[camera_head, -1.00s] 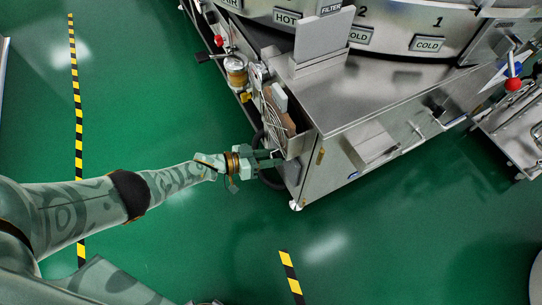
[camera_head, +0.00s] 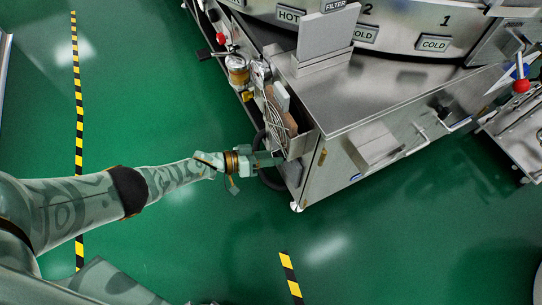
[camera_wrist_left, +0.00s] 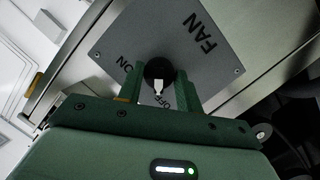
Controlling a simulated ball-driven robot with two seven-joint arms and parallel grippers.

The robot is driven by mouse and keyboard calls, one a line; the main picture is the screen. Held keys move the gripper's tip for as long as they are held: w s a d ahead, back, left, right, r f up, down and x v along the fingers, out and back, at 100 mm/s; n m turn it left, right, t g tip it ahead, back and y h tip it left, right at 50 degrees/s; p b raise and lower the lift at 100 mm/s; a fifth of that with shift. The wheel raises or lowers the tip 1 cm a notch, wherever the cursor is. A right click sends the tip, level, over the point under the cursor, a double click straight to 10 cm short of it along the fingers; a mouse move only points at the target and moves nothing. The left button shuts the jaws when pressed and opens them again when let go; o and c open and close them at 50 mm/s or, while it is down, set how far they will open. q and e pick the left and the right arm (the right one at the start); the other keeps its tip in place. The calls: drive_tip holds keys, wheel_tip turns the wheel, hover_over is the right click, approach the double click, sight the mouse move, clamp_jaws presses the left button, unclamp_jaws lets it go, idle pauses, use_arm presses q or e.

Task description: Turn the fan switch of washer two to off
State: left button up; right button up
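The fan switch (camera_wrist_left: 158,72) is a round black knob with a white pointer, on a grey plate (camera_wrist_left: 205,65) marked FAN, ON and OFF. In the left wrist view the pointer aims down, towards the partly hidden OFF label (camera_wrist_left: 164,102); the ON label (camera_wrist_left: 125,65) is left of the knob. My left gripper (camera_wrist_left: 160,80) has one green finger on each side of the knob, and the fingers look shut on it. In the head view my left gripper (camera_head: 272,159) is at the washer's (camera_head: 345,95) front-left corner, where the switch is hidden.
Green floor (camera_head: 180,110) is clear around my left arm.

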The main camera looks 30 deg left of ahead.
use_arm(q)
drive_tip(key=o, duration=0.4)
drive_tip(key=shift+c, duration=0.2)
use_arm(e)
drive_tip(key=shift+w, duration=0.1)
use_arm(q)
drive_tip(key=p+v, duration=0.3)
drive_tip(key=v, duration=1.3)
drive_tip(key=shift+a, duration=0.2)
use_arm(e)
drive_tip(key=s+d+f+n+g+h, duration=0.1)
drive_tip(key=s+d+g, duration=0.1)
drive_tip(key=s+d, duration=0.2)
drive_tip(key=shift+s+d+f+h, duration=0.25)
drive_tip(key=shift+s+f+h, duration=0.1)
drive_tip(key=shift+h, duration=0.05)
use_arm(q)
drive_tip(key=shift+s, duration=0.1)
